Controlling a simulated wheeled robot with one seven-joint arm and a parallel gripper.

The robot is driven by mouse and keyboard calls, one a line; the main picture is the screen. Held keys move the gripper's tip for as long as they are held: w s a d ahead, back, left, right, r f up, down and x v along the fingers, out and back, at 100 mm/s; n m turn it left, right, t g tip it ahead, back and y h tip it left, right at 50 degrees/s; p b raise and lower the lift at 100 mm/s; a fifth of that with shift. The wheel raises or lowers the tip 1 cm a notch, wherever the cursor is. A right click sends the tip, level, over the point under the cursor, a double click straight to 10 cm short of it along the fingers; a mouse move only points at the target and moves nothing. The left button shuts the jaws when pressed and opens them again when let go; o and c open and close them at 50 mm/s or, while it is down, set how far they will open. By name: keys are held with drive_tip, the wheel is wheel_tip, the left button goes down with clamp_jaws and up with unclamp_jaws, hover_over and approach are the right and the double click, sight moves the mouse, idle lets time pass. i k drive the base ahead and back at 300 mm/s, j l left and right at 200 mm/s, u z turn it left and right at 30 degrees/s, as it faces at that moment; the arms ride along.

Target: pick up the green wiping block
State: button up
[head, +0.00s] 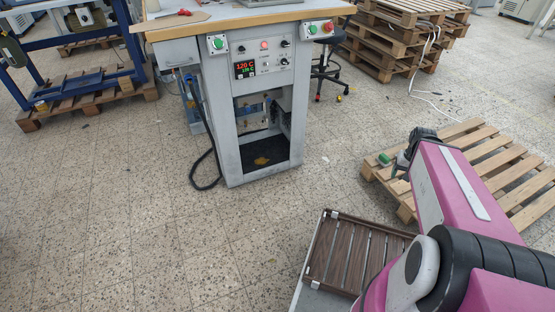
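A small green block (384,159) shows right of centre, at the left end of my gripper (391,164). It appears against the near left edge of the wooden pallet. My gripper is small and partly hidden by my own arm, which comes in from the lower right. The block looks touching or very close to the fingertips. I cannot tell whether the fingers are closed on it or whether it rests on the pallet.
A grey machine cabinet (217,120) with a lit display and buttons stands left of centre. A wooden pallet (520,190) lies at right, with stacked pallets (395,40) behind. A brown slatted tray (322,250) is at the bottom. The tiled floor (110,210) at left is clear.

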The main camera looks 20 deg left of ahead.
sight(383, 158)
drive_tip(key=i+j, duration=0.15)
drive_tip(key=j, duration=0.25)
drive_tip(key=i+j+z, duration=0.15)
drive_tip(key=j, duration=0.2)
drive_tip(key=i+j, duration=0.15)
drive_tip(key=j, duration=0.25)
drive_tip(key=i+j+z, duration=0.15)
drive_tip(key=j, duration=0.25)
drive_tip(key=i+j, duration=0.1)
drive_tip(key=j, duration=0.35)
drive_tip(key=l+z, duration=0.05)
